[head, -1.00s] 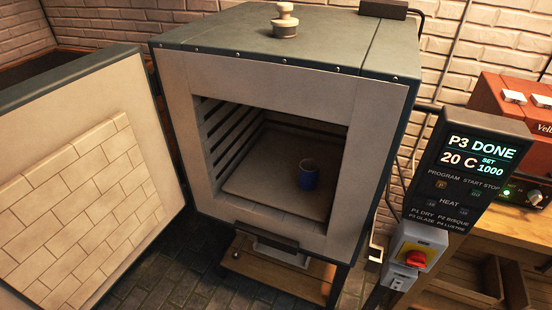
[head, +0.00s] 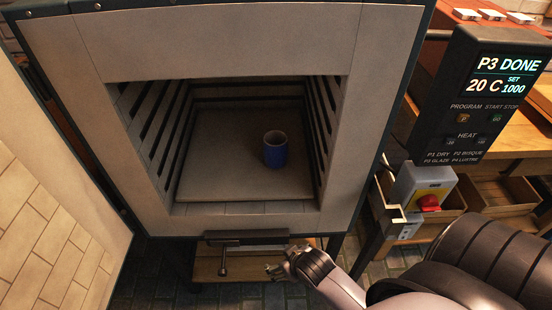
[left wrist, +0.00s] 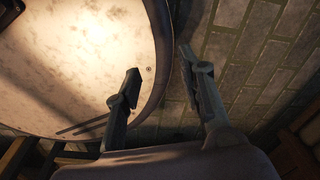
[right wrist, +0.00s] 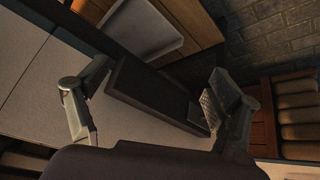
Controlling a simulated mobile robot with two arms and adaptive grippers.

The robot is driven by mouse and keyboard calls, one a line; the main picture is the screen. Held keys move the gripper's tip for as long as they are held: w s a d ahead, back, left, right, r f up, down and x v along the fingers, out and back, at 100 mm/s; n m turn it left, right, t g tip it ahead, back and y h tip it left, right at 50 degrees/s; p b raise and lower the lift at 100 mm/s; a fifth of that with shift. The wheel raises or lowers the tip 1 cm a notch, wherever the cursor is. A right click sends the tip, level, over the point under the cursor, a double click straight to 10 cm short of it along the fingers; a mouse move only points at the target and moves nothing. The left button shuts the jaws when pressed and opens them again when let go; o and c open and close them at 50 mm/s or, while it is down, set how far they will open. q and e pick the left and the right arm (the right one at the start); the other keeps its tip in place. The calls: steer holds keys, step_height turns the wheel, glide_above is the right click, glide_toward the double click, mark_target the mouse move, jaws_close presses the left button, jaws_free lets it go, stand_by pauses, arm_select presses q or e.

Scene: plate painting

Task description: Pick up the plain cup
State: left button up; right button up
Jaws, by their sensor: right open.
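A plain blue cup (head: 275,152) stands upright on the floor of the open kiln (head: 230,190), a little right of its middle. My right gripper (head: 281,262) is open, outside the kiln and below the front sill, lower and nearer than the cup. In the right wrist view, the open right fingers (right wrist: 160,72) have a dark bar-like part (right wrist: 155,95) and a pale panel behind them, and no cup shows. My left gripper (left wrist: 158,62) is open and empty in the left wrist view, over a pale round surface and brick paving. It is outside the head view.
The kiln door (head: 50,200) stands open at the left. A dark latch handle (head: 245,242) juts from the kiln's front below the opening. The kiln chamber around the cup is free.

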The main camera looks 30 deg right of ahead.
steer(key=w+d+r+t+b, duration=0.2)
steer(key=w+r, duration=0.2)
steer(key=r, duration=0.4)
steer(key=m+t+h, duration=0.2)
steer(key=t, duration=0.7)
glide_toward(271, 133)
steer(key=shift+s, duration=0.35)
steer(key=shift+w+d+f, duration=0.1)
steer(key=shift+w+d, duration=0.1)
steer(key=shift+w, duration=1.05)
steer(key=shift+w+d+f, duration=0.1)
steer(key=shift+w+d, duration=0.05)
steer(key=shift+w, duration=1.1)
steer(key=shift+w+d, duration=0.2)
steer(key=shift+w, duration=1.05)
arm_select(q)
steer(key=shift+w+a+f, duration=0.25)
steer(key=shift+f, duration=0.25)
steer(key=shift+w+a+f, duration=0.2)
steer(key=shift+w+f, duration=0.05)
steer(key=shift+f, duration=0.25)
arm_select(e)
steer(key=shift+c, duration=0.5)
steer(key=shift+r, duration=0.1)
steer(key=c, duration=1.9)
